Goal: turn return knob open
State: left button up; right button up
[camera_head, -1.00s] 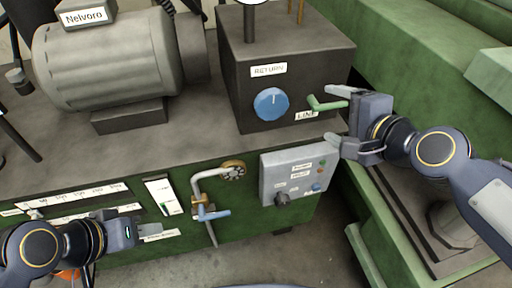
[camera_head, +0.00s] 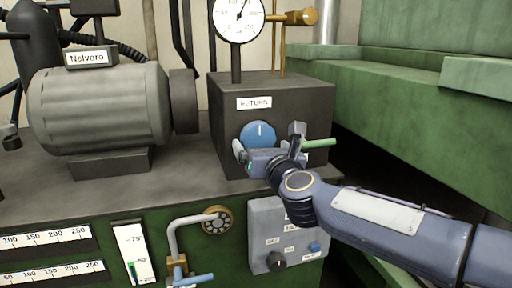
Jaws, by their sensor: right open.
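The return knob (camera_head: 258,134) is a round blue dial on the front of a dark box, below a white label reading RETURN (camera_head: 254,103). Its white mark points about straight up. My right gripper (camera_head: 268,144) is in front of the knob, with one finger by its lower left and the other to its right. The jaws are open and hide the knob's lower part. I cannot tell whether a finger touches it. My left gripper is out of view.
A green lever (camera_head: 321,143) sticks out just right of my right gripper. A round gauge (camera_head: 239,15) stands on the dark box (camera_head: 309,96). A grey motor (camera_head: 98,105) is at left. A pipe with a blue-handled valve (camera_head: 190,280) and a grey control panel (camera_head: 262,238) are below.

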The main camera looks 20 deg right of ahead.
aim_at(260, 143)
jog(key=shift+w, duration=2)
jog(key=c, duration=1)
